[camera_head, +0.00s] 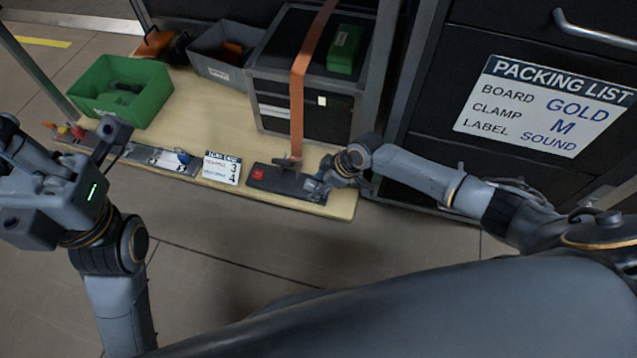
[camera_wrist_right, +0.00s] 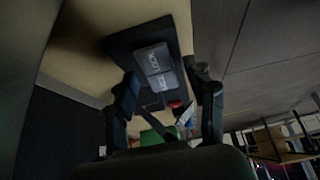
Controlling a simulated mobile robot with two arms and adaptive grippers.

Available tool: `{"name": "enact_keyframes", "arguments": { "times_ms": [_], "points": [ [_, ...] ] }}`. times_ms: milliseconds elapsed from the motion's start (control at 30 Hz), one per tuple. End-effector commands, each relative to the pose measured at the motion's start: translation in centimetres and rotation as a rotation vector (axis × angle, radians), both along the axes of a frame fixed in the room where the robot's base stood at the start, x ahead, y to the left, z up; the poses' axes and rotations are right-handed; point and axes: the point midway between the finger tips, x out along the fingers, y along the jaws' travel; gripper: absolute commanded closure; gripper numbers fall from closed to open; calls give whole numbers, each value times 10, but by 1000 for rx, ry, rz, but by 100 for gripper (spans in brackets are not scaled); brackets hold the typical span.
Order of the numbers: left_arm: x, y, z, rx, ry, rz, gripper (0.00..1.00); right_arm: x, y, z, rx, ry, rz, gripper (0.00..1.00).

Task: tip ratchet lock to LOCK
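The ratchet lock's dark base (camera_head: 283,182) lies at the front edge of a wooden board, with a red patch (camera_head: 258,174) at its left end. An orange strap (camera_head: 297,110) runs down to it from over a black case. My right gripper (camera_head: 318,187) is at the base's right end. In the right wrist view its two fingers (camera_wrist_right: 166,95) stand apart, with grey lettered plates (camera_wrist_right: 154,62) beyond them and a small dark part between them; contact is unclear. The lettering is too small to read surely. My left gripper (camera_head: 62,140) is open and empty, away from the ratchet.
On the board (camera_head: 185,108) stand a green bin (camera_head: 148,112), a grey bin (camera_head: 208,62) and the black case (camera_head: 330,112). A small number card (camera_head: 222,168) lies left of the ratchet. A packing list (camera_head: 545,106) is on the dark cabinet at right. Floor in front is clear.

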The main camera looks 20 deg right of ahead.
Motion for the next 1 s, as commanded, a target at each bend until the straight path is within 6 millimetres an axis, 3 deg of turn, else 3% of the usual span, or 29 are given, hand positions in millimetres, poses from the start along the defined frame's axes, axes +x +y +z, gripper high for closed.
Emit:
{"name": "enact_keyframes", "arguments": {
  "times_ms": [267, 700, 1000],
  "points": [
    [-1, 1, 1, -1, -5, 1, 100, -4, -8, 13, -1, 0, 0, 45],
    [-1, 0, 0, -1, -2, 1, 100, -27, -42, 88, -3, 0, 1, 45],
    [-1, 0, 0, -1, -2, 1, 100, -33, -48, 105, -1, 1, 0, 45]
  ]
}}
